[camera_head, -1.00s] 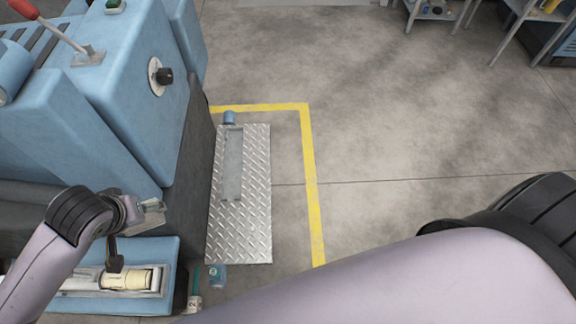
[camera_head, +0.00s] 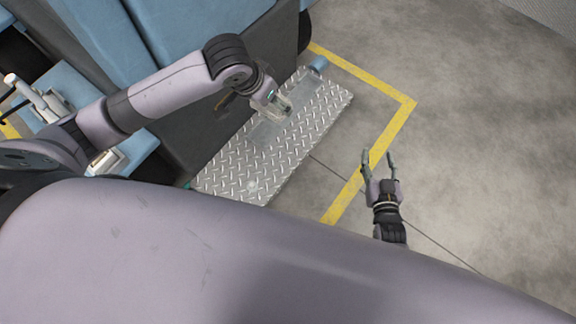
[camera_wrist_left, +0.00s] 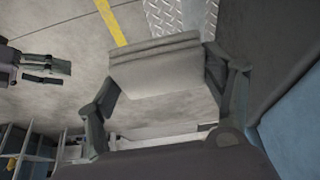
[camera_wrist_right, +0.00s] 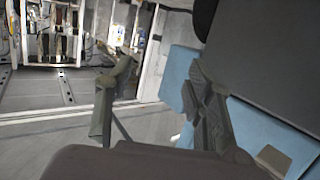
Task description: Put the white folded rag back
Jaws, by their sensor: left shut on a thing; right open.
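The white folded rag (camera_wrist_left: 155,70) is between the fingers of my left gripper (camera_wrist_left: 165,92) in the left wrist view. Its folded layers show along its upper edge. In the head view my left gripper (camera_head: 283,108) is over the diamond-plate step, and the rag is mostly hidden there by the fingers. My right gripper (camera_head: 377,154) is open and empty, to the right of the step, over the floor near the yellow line. Its spread fingers also show in the right wrist view (camera_wrist_right: 160,85).
The diamond-plate step (camera_head: 228,165) lies beside the blue machine (camera_head: 180,30). The floor (camera_head: 490,130) to the right is clear.

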